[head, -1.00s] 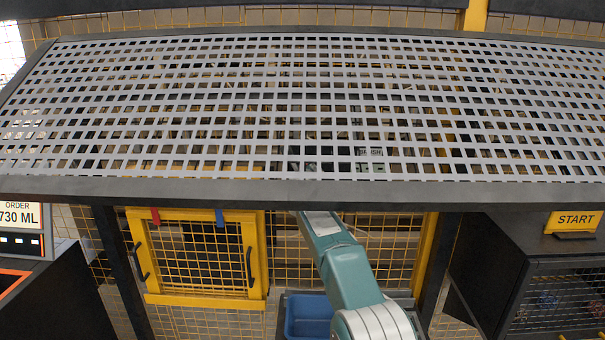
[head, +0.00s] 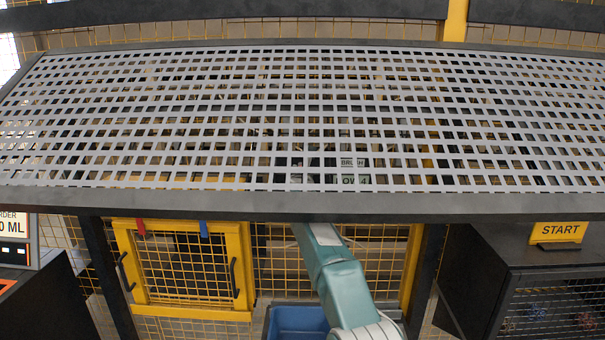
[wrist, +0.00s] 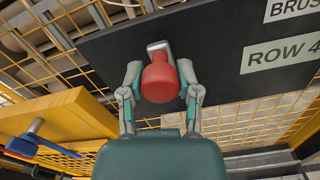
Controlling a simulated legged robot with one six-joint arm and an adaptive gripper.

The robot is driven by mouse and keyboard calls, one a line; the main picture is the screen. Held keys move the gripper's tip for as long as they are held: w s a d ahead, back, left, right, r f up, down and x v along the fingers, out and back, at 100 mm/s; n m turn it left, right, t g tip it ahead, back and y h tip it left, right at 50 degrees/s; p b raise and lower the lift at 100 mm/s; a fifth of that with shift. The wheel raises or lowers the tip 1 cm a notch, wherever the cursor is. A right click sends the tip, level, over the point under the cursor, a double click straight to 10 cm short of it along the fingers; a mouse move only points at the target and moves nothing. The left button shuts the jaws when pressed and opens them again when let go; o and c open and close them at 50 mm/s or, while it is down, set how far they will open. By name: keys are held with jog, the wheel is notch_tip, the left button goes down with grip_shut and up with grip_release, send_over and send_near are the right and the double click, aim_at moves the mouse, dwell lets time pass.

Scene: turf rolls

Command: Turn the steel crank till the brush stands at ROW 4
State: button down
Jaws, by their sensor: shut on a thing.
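In the wrist view my gripper (wrist: 160,82) has its two fingers on either side of a red knob (wrist: 160,84) and is shut on it. The knob sits on the steel crank (wrist: 158,48), whose short grey end shows above it against a dark panel (wrist: 220,60). To the right, a pale plate reads ROW 4 (wrist: 285,54), with a partly cut-off BRUSH plate (wrist: 292,8) above it. The brush itself cannot be made out.
A wide pale grating (head: 240,125) with a dark front edge hangs over my arm and hides my gripper in the head view. A yellow-framed mesh door (head: 245,270) stands left, a blue bin (head: 295,322) below, and a dark cabinet with a START sign (head: 560,231) right.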

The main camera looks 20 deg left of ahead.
jog(key=shift+w+d+f+m, duration=0.15)
jog(key=shift+f+m, duration=0.25)
jog(key=shift+f, duration=0.15)
jog(key=shift+c, duration=1.5)
grip_release()
jog(key=shift+r, duration=0.3)
